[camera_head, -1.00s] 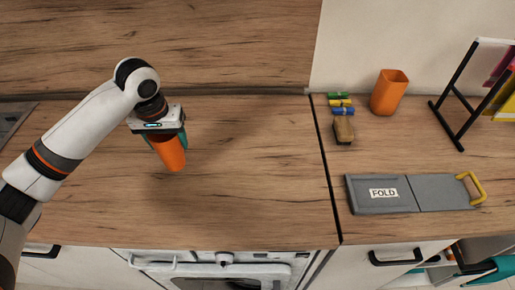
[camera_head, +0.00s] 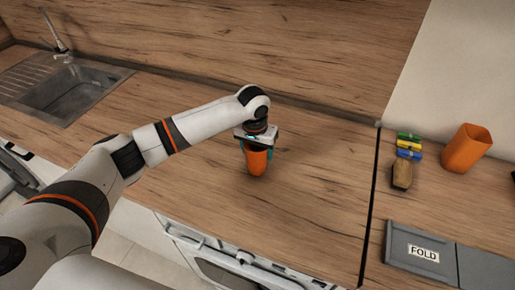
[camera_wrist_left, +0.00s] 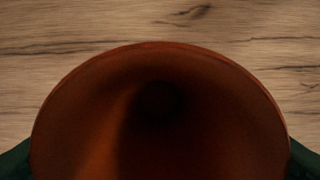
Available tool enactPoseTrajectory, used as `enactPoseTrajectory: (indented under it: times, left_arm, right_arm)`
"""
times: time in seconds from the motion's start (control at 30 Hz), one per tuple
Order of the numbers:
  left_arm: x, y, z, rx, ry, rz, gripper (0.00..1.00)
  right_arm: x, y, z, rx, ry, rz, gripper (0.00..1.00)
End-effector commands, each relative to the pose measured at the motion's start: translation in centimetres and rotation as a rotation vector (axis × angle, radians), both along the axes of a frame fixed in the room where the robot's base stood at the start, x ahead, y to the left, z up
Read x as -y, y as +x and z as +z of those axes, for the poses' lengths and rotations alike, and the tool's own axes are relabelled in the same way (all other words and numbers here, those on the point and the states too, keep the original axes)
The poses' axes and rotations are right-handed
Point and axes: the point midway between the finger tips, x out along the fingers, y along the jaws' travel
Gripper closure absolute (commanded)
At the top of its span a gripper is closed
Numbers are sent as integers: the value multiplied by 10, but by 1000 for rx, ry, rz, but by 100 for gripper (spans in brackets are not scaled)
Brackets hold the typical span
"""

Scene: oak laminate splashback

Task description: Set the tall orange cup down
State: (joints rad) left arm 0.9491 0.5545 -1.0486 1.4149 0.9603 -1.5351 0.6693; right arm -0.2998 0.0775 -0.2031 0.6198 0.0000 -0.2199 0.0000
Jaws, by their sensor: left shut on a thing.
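The tall orange cup (camera_head: 257,164) is upright at the middle of the wooden counter. My left gripper (camera_head: 257,151) points down and is shut on it, with a teal finger on each side. In the left wrist view the open mouth of the cup (camera_wrist_left: 160,120) fills the lower middle, and its inside looks empty. Dark green finger edges show at both lower corners. I cannot tell whether the cup's base touches the counter. My right gripper is not in view.
An orange holder (camera_head: 466,148) stands on the right counter, beside several coloured pegs (camera_head: 409,146) and a brown block (camera_head: 402,174). A grey FOLD board (camera_head: 424,252) lies in front. A sink (camera_head: 75,90) is at the far left. The counter around the cup is clear.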

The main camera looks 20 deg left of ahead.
Motion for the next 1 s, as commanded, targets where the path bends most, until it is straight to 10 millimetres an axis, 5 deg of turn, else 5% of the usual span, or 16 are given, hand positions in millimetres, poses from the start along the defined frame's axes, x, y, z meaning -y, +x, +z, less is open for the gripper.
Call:
enactPoseTrajectory:
  times: [0.4,0.43,0.57,1.0]
  left_arm:
    - [0,0,-8,0,0,-1,56]
    - [0,0,-8,1,1,-1,31]
    - [0,0,-8,1,1,-1,12]
    - [0,0,8,4,-1,0,12]
  right_arm:
    - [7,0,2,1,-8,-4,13]
    - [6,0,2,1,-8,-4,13]
    - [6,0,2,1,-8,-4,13]
    - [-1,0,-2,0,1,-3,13]
